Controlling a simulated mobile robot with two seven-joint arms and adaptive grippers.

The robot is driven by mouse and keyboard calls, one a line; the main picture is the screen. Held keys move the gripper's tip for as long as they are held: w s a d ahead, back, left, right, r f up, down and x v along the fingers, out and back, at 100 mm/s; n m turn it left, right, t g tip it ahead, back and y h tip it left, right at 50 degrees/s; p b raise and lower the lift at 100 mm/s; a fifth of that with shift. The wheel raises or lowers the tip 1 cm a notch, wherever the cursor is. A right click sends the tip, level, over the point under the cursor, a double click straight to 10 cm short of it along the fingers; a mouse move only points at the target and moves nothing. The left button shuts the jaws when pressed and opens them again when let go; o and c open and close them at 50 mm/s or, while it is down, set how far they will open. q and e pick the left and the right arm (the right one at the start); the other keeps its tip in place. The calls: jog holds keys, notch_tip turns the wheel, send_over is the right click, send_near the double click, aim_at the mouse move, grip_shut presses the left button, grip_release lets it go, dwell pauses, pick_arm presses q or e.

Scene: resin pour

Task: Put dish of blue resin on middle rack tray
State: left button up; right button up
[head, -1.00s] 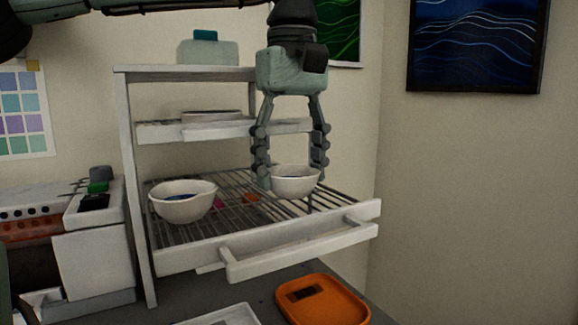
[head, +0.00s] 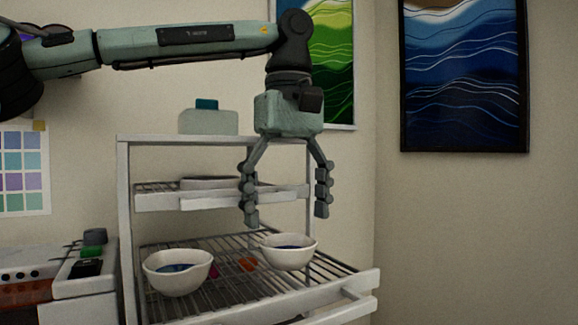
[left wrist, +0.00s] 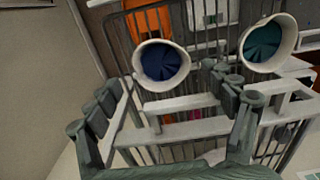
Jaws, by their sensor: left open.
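The dish of blue resin (head: 289,254) is a white bowl with dark blue inside. It stands upright on the right part of the pulled-out wire rack tray (head: 335,284); the left wrist view shows its blue resin from above (left wrist: 161,62). My left gripper (head: 286,215) is open and empty above this dish, its fingers spread and clear of the rim. A second white dish (head: 178,275) with teal-blue resin stands on the same tray to the left; it also shows in the left wrist view (left wrist: 268,42). My right gripper is not in view.
A higher rack tray (head: 165,202) holds another shallow dish (head: 210,182), partly hidden. A pale container with a teal cap (head: 208,121) stands on the rack top. Small pink and orange things lie near the two dishes. An orange tray (left wrist: 150,20) shows below the rack.

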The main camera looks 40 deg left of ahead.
pick_arm(q)
notch_tip(320, 180, up, 8)
jog(key=shift+r, duration=0.25)
dwell(1.3)
